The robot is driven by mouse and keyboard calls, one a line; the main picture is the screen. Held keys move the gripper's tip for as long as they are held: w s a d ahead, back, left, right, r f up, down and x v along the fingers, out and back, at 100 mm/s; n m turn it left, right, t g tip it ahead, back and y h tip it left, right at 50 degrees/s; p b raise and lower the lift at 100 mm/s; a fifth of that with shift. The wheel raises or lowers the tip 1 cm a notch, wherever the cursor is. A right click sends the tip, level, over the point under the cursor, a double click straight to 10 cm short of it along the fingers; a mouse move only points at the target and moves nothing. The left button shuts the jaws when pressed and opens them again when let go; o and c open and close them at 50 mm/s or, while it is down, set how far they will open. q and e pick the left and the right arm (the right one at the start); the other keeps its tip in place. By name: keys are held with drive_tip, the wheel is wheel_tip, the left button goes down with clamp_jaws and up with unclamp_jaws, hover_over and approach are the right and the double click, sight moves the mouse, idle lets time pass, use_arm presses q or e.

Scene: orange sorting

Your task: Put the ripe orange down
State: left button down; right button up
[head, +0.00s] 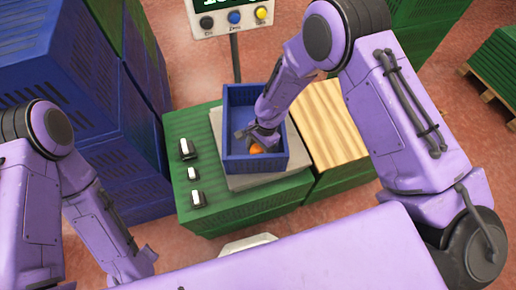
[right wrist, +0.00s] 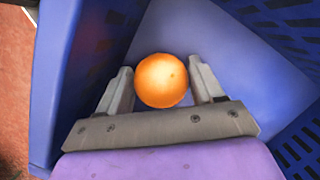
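The ripe orange (right wrist: 161,80) is round and bright orange. In the right wrist view it sits between the two fingers of my right gripper (right wrist: 163,88), which appear to touch it on both sides. In the head view my right gripper (head: 250,136) reaches down inside the blue crate (head: 230,105), and the orange (head: 257,149) shows partly below it, near the crate's front wall. I cannot tell whether the orange touches the crate floor.
The crate stands on a grey scale plate (head: 217,125) on green crates (head: 240,205). Several small black-and-white objects (head: 187,149) lie left of it. A wooden board (head: 325,125) is at the right. A display with buttons (head: 234,18) stands behind. Stacked blue crates (head: 90,115) rise at the left.

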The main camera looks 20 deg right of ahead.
drive_tip(key=v, duration=1.2)
drive_tip(key=shift+r, duration=0.2)
idle(2.3)
